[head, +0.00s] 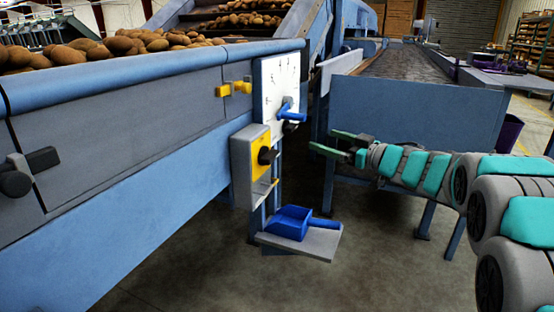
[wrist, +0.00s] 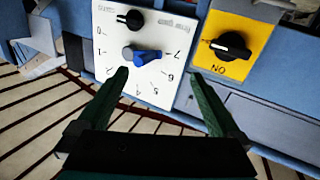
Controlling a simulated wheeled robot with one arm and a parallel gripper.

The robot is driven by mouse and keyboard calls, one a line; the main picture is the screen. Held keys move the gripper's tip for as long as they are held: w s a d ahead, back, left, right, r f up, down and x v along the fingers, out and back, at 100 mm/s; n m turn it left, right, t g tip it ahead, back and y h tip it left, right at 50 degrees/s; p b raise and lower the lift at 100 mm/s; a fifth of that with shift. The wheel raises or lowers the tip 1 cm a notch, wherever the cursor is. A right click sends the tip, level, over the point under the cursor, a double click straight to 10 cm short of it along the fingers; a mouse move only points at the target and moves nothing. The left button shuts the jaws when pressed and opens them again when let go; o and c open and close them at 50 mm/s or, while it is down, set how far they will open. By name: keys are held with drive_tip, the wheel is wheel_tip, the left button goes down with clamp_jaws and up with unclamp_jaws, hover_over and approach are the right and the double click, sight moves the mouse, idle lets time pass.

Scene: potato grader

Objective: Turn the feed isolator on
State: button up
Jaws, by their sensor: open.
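The isolator is a grey box (head: 240,165) with a yellow face and a black rotary knob (head: 267,156), mounted on the side of the blue machine. In the wrist view its yellow plate (wrist: 247,26) is at the upper right. There its black knob (wrist: 231,46) lies roughly crosswise, with an upside-down ON mark below it. My gripper (head: 322,140) is open and empty, to the right of the box and apart from it. In the wrist view my gripper (wrist: 160,74) has its fingers spread below the white dial plate, with the isolator knob beyond the right finger.
A white dial plate (head: 268,85) with a blue lever (head: 290,113) sits just above the isolator; it also shows in the wrist view (wrist: 112,45). A blue scoop (head: 290,222) rests on a small shelf (head: 318,243) below. A yellow latch (head: 232,89) is to the left.

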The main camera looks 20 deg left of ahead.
sight(275, 156)
drive_tip(key=s+a+f+n+g+y, duration=0.2)
drive_tip(key=s+a+f+n+g, duration=0.15)
drive_tip(key=s+a+g, duration=0.2)
drive_tip(key=shift+g, duration=0.65)
drive_tip(key=shift+s+a, duration=0.15)
drive_tip(key=shift+a, duration=1.55)
drive_tip(key=shift+s+a, duration=0.1)
drive_tip(key=shift+a, duration=1.6)
drive_tip(key=c, duration=1.1)
